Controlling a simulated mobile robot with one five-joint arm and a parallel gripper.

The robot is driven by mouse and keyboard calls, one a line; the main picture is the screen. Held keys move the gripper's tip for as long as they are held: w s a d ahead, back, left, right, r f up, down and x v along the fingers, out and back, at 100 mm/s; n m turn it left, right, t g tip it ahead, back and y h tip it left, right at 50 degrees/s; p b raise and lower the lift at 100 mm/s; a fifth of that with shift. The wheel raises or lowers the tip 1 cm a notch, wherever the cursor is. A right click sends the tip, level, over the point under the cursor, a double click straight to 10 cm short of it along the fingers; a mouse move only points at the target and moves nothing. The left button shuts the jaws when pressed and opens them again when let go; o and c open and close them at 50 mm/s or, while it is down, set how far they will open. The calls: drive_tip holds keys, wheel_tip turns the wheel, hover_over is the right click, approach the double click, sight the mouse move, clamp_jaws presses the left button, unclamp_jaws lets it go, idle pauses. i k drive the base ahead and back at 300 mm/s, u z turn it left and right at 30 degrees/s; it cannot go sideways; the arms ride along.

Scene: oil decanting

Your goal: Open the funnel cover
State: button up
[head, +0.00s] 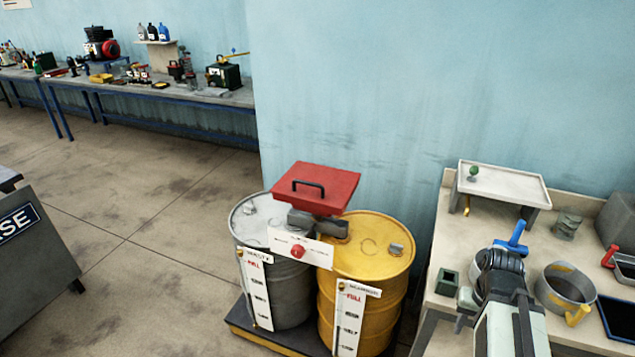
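The funnel cover is a red square lid (330,185) with a black bar handle (308,188) on its top. It lies over a dark funnel body (302,220) above a grey drum (262,218) and a yellow drum (365,262), and looks shut. A white panel with a red knob (298,251) sits below the cover's front edge. My arm reaches in from the bottom right, above the workbench, apart from the cover and to its right. The dark end of my arm, with my gripper (500,262), is seen from behind, so its fingers cannot be made out.
The workbench (450,312) at right holds a raised tray (503,180), a grey pot (565,284) and a small dark green box (447,282). The drums stand on a dark pallet (262,337). A dark cabinet (35,262) is at left, with open floor between.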

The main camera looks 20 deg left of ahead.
sight(331, 188)
drive_tip(key=u, duration=4)
drive_tip(key=k, duration=1.1)
drive_tip(key=z, duration=1.5)
drive_tip(key=i, duration=1)
